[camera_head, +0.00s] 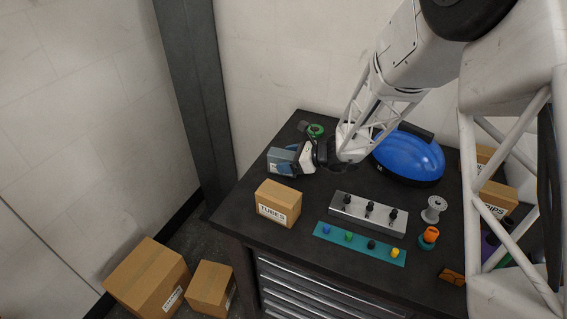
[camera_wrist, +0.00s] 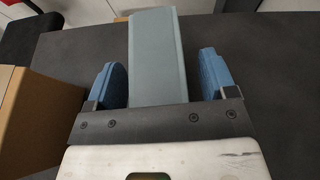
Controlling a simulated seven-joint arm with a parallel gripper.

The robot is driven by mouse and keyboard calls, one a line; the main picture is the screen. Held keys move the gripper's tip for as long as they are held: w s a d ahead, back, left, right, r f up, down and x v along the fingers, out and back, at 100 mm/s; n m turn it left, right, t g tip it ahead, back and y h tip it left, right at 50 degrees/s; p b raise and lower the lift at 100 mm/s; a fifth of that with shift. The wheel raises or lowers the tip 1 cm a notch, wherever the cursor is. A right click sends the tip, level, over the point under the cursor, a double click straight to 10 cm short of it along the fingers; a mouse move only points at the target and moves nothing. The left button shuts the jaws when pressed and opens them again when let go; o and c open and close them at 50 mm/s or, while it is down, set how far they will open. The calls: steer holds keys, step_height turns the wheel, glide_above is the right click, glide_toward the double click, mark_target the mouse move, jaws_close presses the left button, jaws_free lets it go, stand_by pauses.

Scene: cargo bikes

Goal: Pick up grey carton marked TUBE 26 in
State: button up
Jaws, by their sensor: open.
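The grey carton (camera_head: 275,160) lies near the left edge of the dark bench top in the head view. The print on it is too small to read. In the wrist view the carton (camera_wrist: 158,50) is a long plain grey-green box running away from the camera. My gripper (camera_head: 291,158) is at the carton, coming from the right. In the wrist view its blue-padded fingers (camera_wrist: 162,78) stand open on either side of the carton, with a gap on both sides. The gap on the right looks a little wider. The carton's near end is hidden behind the gripper body.
A brown box marked TUBES (camera_head: 268,211) stands close in front of the carton. A green ring (camera_head: 316,131) lies behind it. A blue helmet (camera_head: 410,160), a metal block with black knobs (camera_head: 365,221) and a teal strip (camera_head: 335,235) are to the right. Cardboard boxes (camera_head: 140,275) stand on the floor.

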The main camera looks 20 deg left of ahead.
steer(key=c, duration=1.1)
steer(key=shift+r, duration=0.15)
steer(key=shift+r, duration=4.85)
